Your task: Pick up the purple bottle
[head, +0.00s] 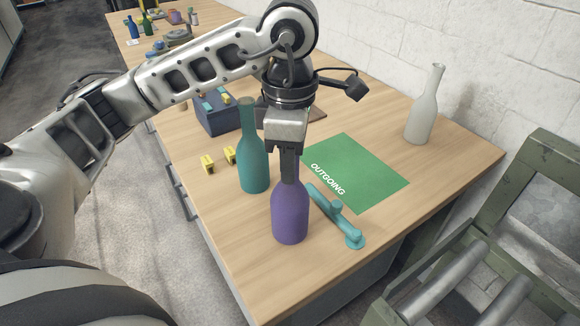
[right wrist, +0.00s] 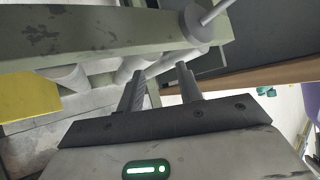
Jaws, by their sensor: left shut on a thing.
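The purple bottle (head: 290,213) is upright near the table's front corner in the head view. My left gripper (head: 290,170) comes down from above and is shut on its neck, which the fingers hide. I cannot tell whether the bottle's base touches the table. My right gripper (right wrist: 161,76) shows in the right wrist view with its two fingers apart and nothing between them. It is away from the bottle, facing a green metal frame with rollers.
A teal bottle (head: 253,160) stands just left of the purple one. A teal fixture (head: 336,215) lies at its right, beside the green OUTGOING mat (head: 378,180). A whitish bottle (head: 425,107) stands by the wall. Yellow blocks (head: 208,164) and a dark blue box (head: 216,118) are further left. A green roller frame (head: 480,262) is at the right.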

